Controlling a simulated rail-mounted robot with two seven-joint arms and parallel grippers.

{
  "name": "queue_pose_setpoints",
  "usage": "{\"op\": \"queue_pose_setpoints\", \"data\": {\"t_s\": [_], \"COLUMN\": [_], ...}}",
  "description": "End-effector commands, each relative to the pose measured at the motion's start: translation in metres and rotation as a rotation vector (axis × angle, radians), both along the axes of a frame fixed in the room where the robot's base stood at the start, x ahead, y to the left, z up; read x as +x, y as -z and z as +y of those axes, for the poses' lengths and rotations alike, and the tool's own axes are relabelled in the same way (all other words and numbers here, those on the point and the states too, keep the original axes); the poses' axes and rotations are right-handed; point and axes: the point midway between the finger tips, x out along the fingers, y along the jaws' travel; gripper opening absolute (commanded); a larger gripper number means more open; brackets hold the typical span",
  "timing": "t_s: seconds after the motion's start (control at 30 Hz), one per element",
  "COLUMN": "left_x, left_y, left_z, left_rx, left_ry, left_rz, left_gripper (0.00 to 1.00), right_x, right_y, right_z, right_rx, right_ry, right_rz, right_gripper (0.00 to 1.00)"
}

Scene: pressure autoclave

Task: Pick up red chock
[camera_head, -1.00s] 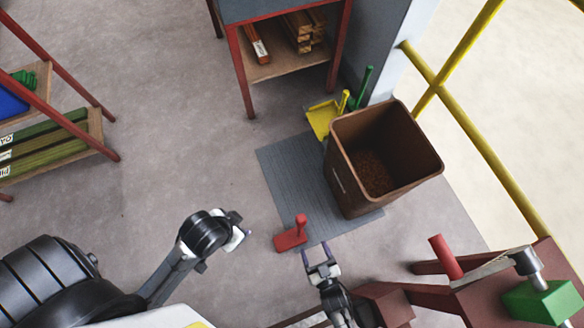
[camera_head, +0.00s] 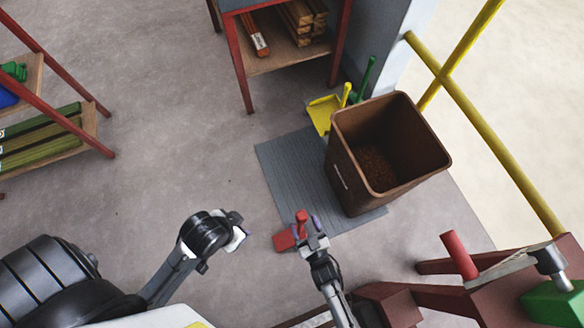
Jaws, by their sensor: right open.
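The red chock (camera_head: 285,240) lies on the floor at the near left edge of the grey mat, with its upright red handle pointing up. My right gripper (camera_head: 304,222) is open at the chock, its two fingers on either side of the handle as seen from above. I cannot tell whether they touch it. My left gripper (camera_head: 242,232) is to the left of the chock, apart from it. Its fingers are mostly hidden and too small to judge.
A brown bin (camera_head: 344,176) stands on the grey mat (camera_head: 285,176), with a yellow dustpan (camera_head: 320,113) behind it. A yellow railing (camera_head: 490,135) runs along the right. Red-framed shelves (camera_head: 243,75) stand at the back and left. The floor at left centre is clear.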

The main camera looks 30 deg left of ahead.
Motion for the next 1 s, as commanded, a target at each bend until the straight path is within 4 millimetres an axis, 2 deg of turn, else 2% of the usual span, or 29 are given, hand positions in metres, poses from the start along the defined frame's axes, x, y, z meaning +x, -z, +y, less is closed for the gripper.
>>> {"op": "queue_pose_setpoints", "data": {"t_s": [0.1, 0.3, 0.67, 1.0], "left_x": [0.0, 0.0, 0.0, 0.0], "left_y": [0.013, 0.024, 0.026, 0.025], "left_z": [0.001, 0.002, 0.003, 0.0], "left_rx": [0.002, 0.008, 0.013, 0.002], "left_ry": [0.001, 0.006, 0.009, 0.002], "left_rz": [0.0, 0.001, 0.001, 0.001], "left_gripper": [0.57, 0.57, 0.57, 0.57], "right_x": [0.011, 0.025, 0.029, 0.029], "right_y": [0.001, -0.001, -0.004, -0.003], "right_z": [0.013, 0.031, 0.037, 0.036], "right_rx": [0.003, 0.002, 0.001, 0.001], "right_ry": [0.0, 0.001, 0.0, 0.0], "right_rz": [-0.002, -0.001, -0.001, -0.001], "right_gripper": [0.66, 0.66, 0.66, 0.35]}}
